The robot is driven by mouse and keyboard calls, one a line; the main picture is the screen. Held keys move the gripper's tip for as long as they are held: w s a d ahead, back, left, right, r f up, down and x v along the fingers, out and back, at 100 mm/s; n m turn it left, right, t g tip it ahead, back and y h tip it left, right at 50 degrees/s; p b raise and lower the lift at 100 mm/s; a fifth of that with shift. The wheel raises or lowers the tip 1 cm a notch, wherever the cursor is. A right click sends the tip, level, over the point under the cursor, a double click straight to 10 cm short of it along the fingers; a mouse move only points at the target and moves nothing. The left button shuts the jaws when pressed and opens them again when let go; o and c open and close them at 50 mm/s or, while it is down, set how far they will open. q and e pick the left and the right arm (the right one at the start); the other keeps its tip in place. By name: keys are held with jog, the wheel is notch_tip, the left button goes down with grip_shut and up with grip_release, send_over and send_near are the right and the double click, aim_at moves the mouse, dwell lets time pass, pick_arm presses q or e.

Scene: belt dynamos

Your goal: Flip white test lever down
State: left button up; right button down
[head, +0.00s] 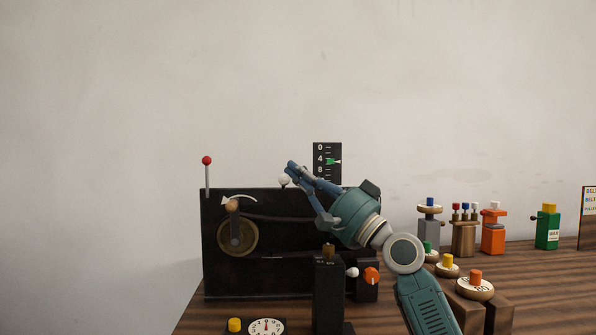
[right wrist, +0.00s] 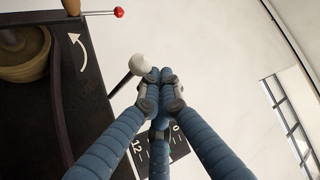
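A lever with a white ball knob (head: 284,183) stands at the top edge of the black machine panel (head: 285,280). In the right wrist view the white knob (right wrist: 140,64) sits on a dark stem, just left of the fingertips. My right gripper (head: 290,166) reaches in from the right, its fingertips just above and beside the white knob. In the right wrist view its fingertips (right wrist: 161,76) are together with nothing between them. I cannot tell whether they touch the knob. Part of the panel is hidden behind my right gripper. My left gripper is not in view.
A red-knobbed lever (head: 207,161) stands upright at the panel's left, above a brass pulley (head: 238,238). A black scale (head: 327,150) is behind my gripper. A black post (head: 328,290) and orange knob (head: 371,276) are in front. Several coloured parts stand to the right.

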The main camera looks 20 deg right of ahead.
jog(key=v, duration=1.2)
jog(key=shift+a, duration=0.1)
